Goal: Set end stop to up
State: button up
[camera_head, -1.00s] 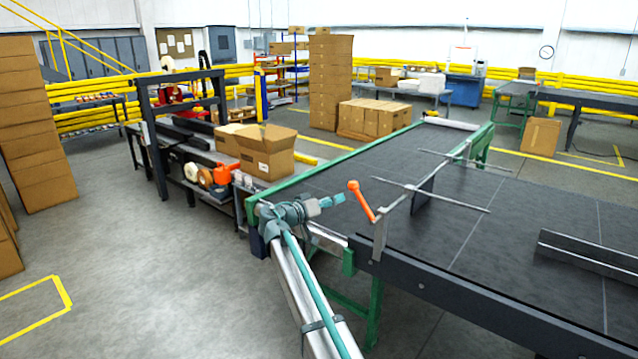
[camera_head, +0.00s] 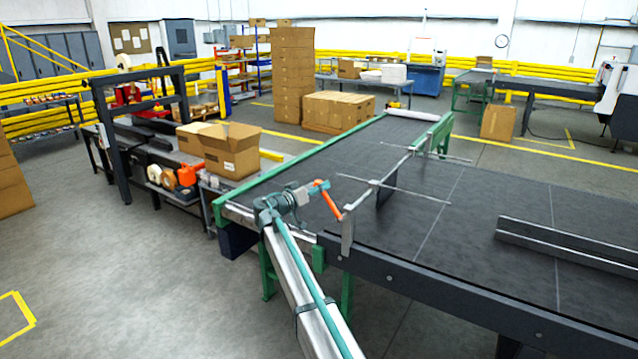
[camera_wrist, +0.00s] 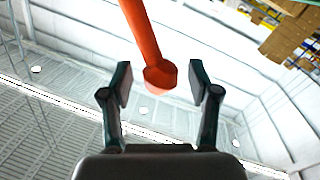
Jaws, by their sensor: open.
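The end stop on the dark table has an orange lever (camera_head: 331,205) at its near end, and a metal cross bar with thin rods behind it. The lever slants up and left from its pivot to a knob. My gripper (camera_head: 318,187) is at the lever's knob end in the head view. In the wrist view my gripper (camera_wrist: 160,85) is open, with the orange knob (camera_wrist: 160,76) between its two fingertips. I see no contact with either finger.
The dark table (camera_head: 440,240) has green rails and a raised metal guide (camera_head: 570,247) at the right. An open cardboard box (camera_head: 232,152) and tape rolls stand on a bench to the left. Stacked boxes (camera_head: 293,75) stand farther back.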

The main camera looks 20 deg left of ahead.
jog(key=shift+w+d, duration=0.2)
jog(key=shift+w, duration=0.4)
grip_shut()
